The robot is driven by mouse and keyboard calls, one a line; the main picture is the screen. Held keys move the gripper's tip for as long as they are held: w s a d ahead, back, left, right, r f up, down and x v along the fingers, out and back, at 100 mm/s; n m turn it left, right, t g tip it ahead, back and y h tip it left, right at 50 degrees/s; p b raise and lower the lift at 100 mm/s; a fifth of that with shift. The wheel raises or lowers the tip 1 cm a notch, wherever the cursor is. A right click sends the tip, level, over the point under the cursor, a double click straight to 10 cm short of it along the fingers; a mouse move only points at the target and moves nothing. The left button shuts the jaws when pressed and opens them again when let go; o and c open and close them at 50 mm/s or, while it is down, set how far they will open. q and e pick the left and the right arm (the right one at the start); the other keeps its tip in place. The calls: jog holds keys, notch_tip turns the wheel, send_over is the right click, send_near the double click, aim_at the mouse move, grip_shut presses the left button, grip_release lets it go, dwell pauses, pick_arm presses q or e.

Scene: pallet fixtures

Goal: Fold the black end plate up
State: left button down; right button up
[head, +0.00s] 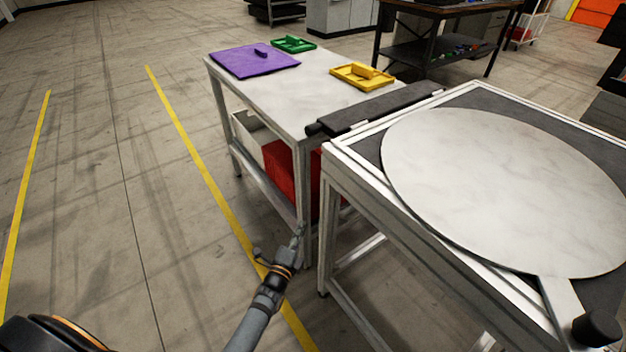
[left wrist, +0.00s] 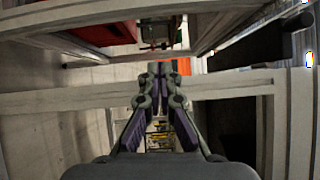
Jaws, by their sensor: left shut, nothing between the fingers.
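The black end plate (head: 385,105) is a long dark strip along the far left edge of the turntable stand (head: 345,160). It lies about flat, reaching out toward the neighbouring table, with a dark round knob (head: 314,130) at its near end. My left gripper (head: 299,232) is shut and empty, low in front of the table legs and well below the plate, apart from it. In the left wrist view its fingertips (left wrist: 160,68) are together, with frame bars around them. I cannot tell the plate for certain in that view. My right gripper is not in view.
A white-topped table (head: 300,85) stands beside the stand, with a purple plate (head: 250,65), a green tray (head: 293,44) and a yellow tray (head: 350,78). A red bin (head: 285,170) sits below. The stand bears a large round disc (head: 510,185). Floor at left is clear.

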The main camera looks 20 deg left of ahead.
pick_arm(q)
notch_tip(320, 180, up, 15)
jog(key=d+m+t+h+b, duration=0.2)
jog(key=m+t+b, duration=0.35)
jog(key=m, duration=0.25)
jog(key=w+a+r+p, duration=0.1)
jog(key=w+r, duration=0.7)
jog(key=w, duration=0.2)
jog(key=shift+w+a+r+t, duration=0.2)
jog(key=shift+a+t, duration=0.1)
jog(key=shift+t, duration=0.15)
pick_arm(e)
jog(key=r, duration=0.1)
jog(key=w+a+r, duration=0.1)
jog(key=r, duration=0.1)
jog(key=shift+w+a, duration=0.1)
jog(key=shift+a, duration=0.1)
pick_arm(q)
jog(key=shift+f+m+b, duration=0.15)
jog(key=shift+m+b, duration=0.15)
jog(key=shift+b, duration=0.05)
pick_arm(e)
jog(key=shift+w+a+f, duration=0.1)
